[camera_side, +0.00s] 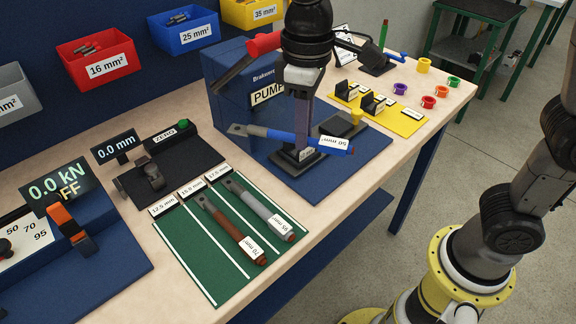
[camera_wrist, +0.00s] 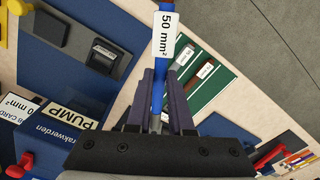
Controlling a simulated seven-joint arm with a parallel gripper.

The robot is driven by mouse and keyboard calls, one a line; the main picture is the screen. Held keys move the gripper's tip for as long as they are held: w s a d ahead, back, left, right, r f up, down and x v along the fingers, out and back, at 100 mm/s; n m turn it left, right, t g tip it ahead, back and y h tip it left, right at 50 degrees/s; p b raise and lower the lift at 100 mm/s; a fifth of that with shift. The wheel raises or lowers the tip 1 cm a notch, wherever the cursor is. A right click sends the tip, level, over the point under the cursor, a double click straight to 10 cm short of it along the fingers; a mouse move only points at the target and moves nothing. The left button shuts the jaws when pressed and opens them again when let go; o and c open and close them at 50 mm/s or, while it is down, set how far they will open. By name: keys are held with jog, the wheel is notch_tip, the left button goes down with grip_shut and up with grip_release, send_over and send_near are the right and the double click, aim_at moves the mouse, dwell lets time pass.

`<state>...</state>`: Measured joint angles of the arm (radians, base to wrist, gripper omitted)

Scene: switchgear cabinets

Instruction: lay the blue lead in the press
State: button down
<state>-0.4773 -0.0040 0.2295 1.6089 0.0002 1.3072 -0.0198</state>
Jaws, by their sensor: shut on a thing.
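The blue lead (camera_side: 280,134), with a "50 mm²" label and a grey metal lug at its left end, is held roughly level above the blue mat. My gripper (camera_side: 303,132) is shut on it near its middle. In the wrist view the blue lead (camera_wrist: 158,92) runs between my two fingers (camera_wrist: 160,85), its label beyond them. A blue "PUMP" box (camera_side: 235,88) with a red-handled lever stands behind. A black block (camera_side: 295,162) sits on the mat below the lead, partly hidden by my gripper. I cannot tell clearly which part is the press.
A dark block with a yellow knob (camera_side: 356,116) stands right of the lead. A green board (camera_side: 185,252) holds a brown lead (camera_side: 226,228) and a grey lead (camera_side: 256,206). A yellow plate (camera_side: 385,108) with black holders lies at the right. Bins line the back.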

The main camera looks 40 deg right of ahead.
jog(key=w+d+r+n, duration=0.1)
jog(key=w+d+n, duration=0.15)
jog(key=d, duration=0.35)
jog(key=w+d+r+n, duration=0.2)
jog(key=d+n, duration=0.2)
jog(key=d, duration=0.2)
jog(key=w+d+f+n, duration=0.6)
jog(key=d+f, duration=0.1)
jog(key=shift+s+a+f, duration=0.1)
jog(key=shift+a+f, duration=0.05)
jog(key=shift+f, duration=2.35)
jog(key=shift+a+f, duration=0.1)
jog(key=shift+f, duration=2.35)
jog(key=shift+a, duration=0.35)
jog(key=c, duration=0.7)
grip_release()
jog(key=shift+f, duration=0.1)
jog(key=shift+c, duration=0.2)
